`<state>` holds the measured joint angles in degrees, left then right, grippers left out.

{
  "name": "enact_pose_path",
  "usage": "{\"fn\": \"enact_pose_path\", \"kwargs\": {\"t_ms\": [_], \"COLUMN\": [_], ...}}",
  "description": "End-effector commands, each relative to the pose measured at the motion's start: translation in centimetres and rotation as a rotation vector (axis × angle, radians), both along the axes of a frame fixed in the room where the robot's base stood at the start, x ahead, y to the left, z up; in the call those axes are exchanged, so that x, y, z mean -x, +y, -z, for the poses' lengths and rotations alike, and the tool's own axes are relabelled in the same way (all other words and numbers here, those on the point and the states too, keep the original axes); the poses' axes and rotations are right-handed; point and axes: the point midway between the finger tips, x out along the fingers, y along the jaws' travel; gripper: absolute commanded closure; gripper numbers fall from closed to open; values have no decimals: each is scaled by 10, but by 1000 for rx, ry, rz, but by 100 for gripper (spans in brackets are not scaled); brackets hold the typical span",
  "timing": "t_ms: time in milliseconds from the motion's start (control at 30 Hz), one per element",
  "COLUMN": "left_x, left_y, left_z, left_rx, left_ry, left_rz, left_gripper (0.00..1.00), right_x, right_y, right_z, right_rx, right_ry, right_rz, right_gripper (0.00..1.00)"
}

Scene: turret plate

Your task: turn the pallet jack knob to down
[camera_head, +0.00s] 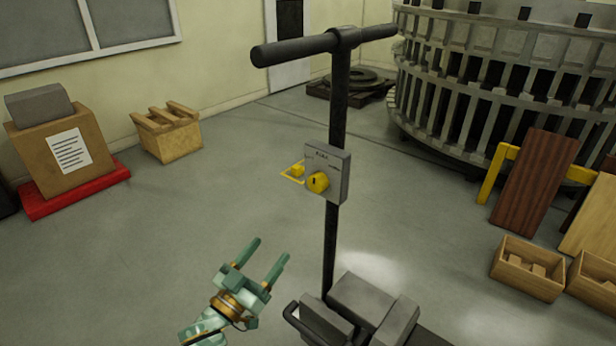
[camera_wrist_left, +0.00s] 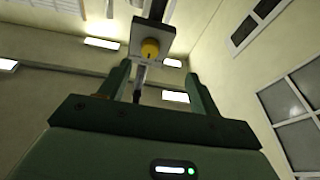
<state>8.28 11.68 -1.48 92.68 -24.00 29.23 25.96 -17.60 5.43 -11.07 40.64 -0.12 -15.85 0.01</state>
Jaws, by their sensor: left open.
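The pallet jack's black T-handle (camera_head: 345,95) stands upright on a dark post. A grey control box (camera_head: 337,172) is fixed to the post, with a round yellow knob (camera_head: 317,182) on its face and small lettering too fine to read. My left gripper (camera_head: 266,254) is open and empty, below and left of the knob, apart from it. In the left wrist view the yellow knob (camera_wrist_left: 150,48) shows above and between the open fingers of my left gripper (camera_wrist_left: 160,80). A dark mark shows on the knob; its setting is unclear. My right gripper is not in view.
The grey jack body (camera_head: 372,306) stands at the bottom. Wooden boxes (camera_head: 527,268) and leaning boards (camera_head: 532,185) are at the right, a large slatted ring (camera_head: 480,75) behind. A cardboard box (camera_head: 62,145) and a crate (camera_head: 168,132) are at the left.

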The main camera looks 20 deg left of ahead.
Motion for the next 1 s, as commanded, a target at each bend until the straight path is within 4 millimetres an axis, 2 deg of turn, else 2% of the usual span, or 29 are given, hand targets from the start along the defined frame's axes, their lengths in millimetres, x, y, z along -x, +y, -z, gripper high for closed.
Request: {"fn": "enact_pose_path", "kwargs": {"t_ms": [33,100,233,333,467,667,800,1000], "left_x": [2,5,4,-5,-29,-76,-105,-130], "left_y": [-3,-7,-9,-12,-19,-33,-42,-50], "left_z": [-11,-20,-24,-27,-35,-53,-65,-77], "left_rx": [23,62,113,118,114,114,115,114], "left_ry": [-29,-56,-65,-64,-64,-61,-60,-58], "left_rz": [22,54,83,84,84,83,83,82], "left_gripper": [37,37,37,37,37,37,37,37], "right_x": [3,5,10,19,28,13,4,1], "right_y": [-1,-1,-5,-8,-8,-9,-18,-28], "right_z": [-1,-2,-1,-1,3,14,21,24], "right_rx": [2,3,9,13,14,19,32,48], "right_ry": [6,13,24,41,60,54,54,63], "right_rz": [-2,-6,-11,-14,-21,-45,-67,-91], "right_gripper": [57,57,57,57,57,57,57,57]}}
